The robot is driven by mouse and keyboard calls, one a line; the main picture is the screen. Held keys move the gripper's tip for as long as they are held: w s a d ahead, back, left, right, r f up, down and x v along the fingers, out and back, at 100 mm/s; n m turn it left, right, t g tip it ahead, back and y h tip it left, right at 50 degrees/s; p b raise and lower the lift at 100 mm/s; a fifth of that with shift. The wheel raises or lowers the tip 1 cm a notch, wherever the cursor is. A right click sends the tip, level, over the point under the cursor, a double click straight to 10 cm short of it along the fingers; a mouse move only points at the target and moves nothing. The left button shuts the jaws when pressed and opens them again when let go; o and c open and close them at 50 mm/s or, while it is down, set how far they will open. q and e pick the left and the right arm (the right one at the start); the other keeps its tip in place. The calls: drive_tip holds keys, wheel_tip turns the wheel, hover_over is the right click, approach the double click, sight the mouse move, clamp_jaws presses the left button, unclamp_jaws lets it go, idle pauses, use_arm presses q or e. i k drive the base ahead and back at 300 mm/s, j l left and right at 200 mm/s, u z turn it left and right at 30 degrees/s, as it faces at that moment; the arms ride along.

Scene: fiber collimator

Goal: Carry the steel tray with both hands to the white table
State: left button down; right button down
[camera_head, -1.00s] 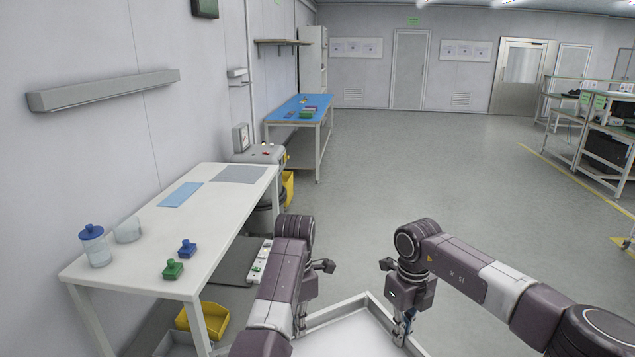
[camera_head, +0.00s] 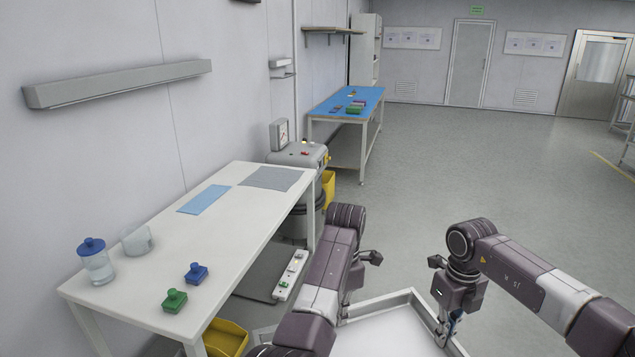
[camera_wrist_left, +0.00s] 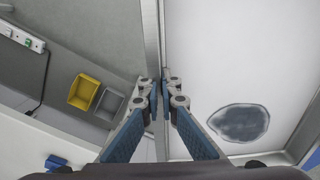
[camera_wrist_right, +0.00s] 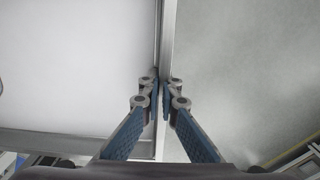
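The steel tray (camera_head: 377,304) is a shallow, light grey rectangle with raised walls, low in the head view and cut off by its bottom edge. My left gripper (camera_wrist_left: 161,84) is shut on one side wall of the tray; my arm mostly hides it in the head view. My right gripper (camera_wrist_right: 162,84) is shut on the opposite wall, and it also shows in the head view (camera_head: 444,328). The white table (camera_head: 245,222) stands to the left of the tray along the wall. A dark grey oval patch (camera_wrist_left: 240,122) shows on the tray floor; I cannot tell what it is.
A blue-lidded jar (camera_head: 96,262), a glass beaker (camera_head: 137,241), green (camera_head: 174,301) and blue (camera_head: 196,273) pieces, a blue sheet (camera_head: 204,199) and a grey mat (camera_head: 271,178) lie on the white table. A yellow bin (camera_head: 226,338) is below. Open floor lies right.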

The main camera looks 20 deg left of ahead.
sight(242, 217)
drive_tip(key=i+l+u, duration=0.1)
drive_tip(key=i, duration=1.7)
drive_tip(key=i+u, duration=0.4)
drive_tip(key=i+l+u, duration=0.1)
drive_tip(key=i+u, duration=0.5)
drive_tip(key=u, duration=0.3)
drive_tip(key=i+j+u, duration=0.1)
drive_tip(key=u, duration=0.4)
drive_tip(key=i, duration=0.35)
drive_tip(key=z, duration=0.05)
